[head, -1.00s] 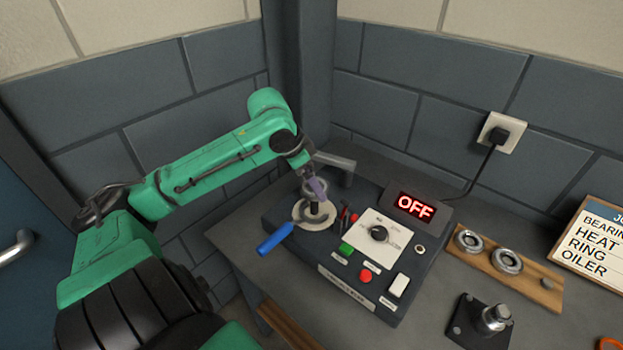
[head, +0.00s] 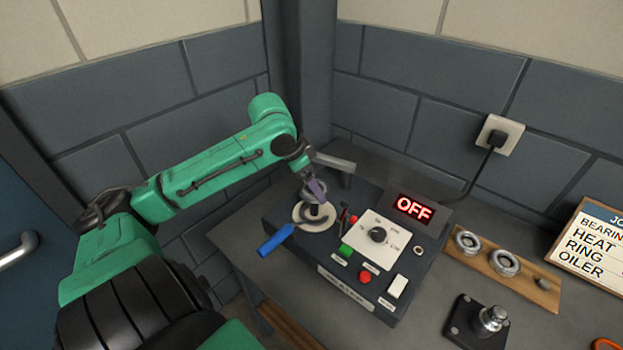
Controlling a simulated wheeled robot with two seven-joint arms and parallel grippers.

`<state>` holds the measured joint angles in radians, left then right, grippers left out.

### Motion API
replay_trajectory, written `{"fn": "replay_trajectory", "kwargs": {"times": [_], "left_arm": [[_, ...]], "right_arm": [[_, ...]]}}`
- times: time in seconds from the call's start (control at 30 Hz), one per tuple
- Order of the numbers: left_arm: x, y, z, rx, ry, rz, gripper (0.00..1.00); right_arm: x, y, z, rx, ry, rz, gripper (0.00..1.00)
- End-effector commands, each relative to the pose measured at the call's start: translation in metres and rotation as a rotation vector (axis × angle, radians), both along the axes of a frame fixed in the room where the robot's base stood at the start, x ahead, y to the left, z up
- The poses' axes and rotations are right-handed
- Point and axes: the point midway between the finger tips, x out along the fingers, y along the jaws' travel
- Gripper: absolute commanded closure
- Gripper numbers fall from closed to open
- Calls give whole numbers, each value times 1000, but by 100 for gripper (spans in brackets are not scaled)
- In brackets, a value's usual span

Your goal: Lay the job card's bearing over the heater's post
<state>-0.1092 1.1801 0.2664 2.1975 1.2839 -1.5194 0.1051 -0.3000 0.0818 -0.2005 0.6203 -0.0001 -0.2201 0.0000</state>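The heater (head: 345,288) is a dark box on the bench, its display reading OFF. Its short dark post (head: 314,210) stands on a round pale plate (head: 300,222) at the left end. My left gripper (head: 315,190) is directly above the post, shut on a small grey ring-shaped bearing (head: 313,197). The bearing is at the post's top; I cannot tell whether it is around it. My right gripper is out of view.
A dark block with a metal stud (head: 480,325) stands in front. A grey bar (head: 333,163) is behind the gripper.

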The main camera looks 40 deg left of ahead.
Motion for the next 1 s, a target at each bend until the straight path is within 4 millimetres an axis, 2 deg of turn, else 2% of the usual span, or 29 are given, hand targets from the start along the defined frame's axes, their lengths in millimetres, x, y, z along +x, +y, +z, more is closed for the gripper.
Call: {"fn": "replay_trajectory", "kwargs": {"times": [0.33,1.0], "left_arm": [[0,0,-1,0,-2,0,88],[0,0,-28,0,-2,-1,88]], "right_arm": [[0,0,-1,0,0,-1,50],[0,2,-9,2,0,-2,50]]}}
